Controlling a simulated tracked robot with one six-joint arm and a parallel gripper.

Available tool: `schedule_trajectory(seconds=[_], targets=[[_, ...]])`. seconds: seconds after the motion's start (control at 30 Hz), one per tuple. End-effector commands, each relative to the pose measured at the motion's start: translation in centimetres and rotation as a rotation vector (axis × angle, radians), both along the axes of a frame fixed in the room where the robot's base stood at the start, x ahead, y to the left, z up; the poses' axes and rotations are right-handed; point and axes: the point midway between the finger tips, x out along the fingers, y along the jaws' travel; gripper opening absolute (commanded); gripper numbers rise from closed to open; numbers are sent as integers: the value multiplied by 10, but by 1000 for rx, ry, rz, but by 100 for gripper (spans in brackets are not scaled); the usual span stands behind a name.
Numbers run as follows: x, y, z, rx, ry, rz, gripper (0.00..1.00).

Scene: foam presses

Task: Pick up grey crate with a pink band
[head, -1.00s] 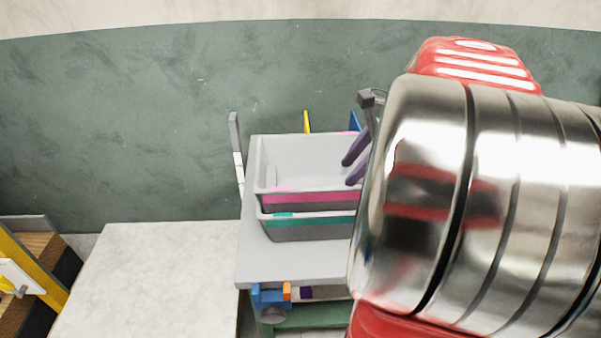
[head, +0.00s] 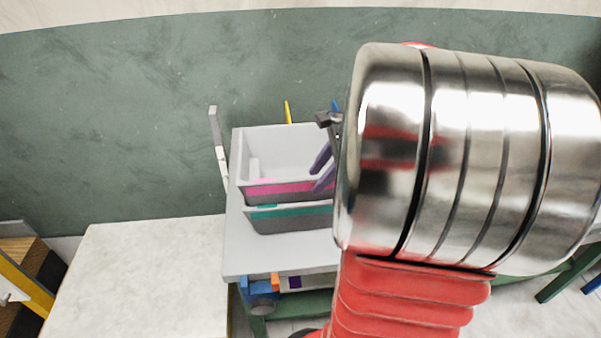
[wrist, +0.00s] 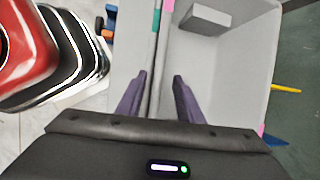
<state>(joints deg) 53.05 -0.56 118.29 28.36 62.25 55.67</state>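The grey crate with a pink band (head: 290,187) sits stacked on a grey crate with a teal band (head: 300,222) on a light grey table. A small grey block lies inside the upper crate; it shows in the wrist view (wrist: 205,18). My gripper (head: 320,170) has two purple fingers at the right part of the upper crate. In the wrist view my gripper (wrist: 160,88) has its fingers apart, with a crate wall running between them, one finger over the crate's inside and one outside. Their height against the rim is unclear. My arm hides the crate's right end.
The light grey table (head: 236,250) has blue and orange items below its front edge. A pale worktop (head: 140,270) stands at left, bare. A grey post (head: 217,140) rises left of the crates. A green wall (head: 110,120) stands behind.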

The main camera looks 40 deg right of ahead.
Motion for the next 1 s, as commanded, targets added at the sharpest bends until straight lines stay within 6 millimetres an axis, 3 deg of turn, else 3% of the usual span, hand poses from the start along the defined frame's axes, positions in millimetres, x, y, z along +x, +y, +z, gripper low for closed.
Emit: schedule_trajectory(seconds=[0.37, 0.93, 1.0], targets=[[14, 11, -40, 3, 2, 0, 33], [15, 11, -40, 0, 1, 0, 33], [15, 11, -40, 0, 1, 1, 28]])
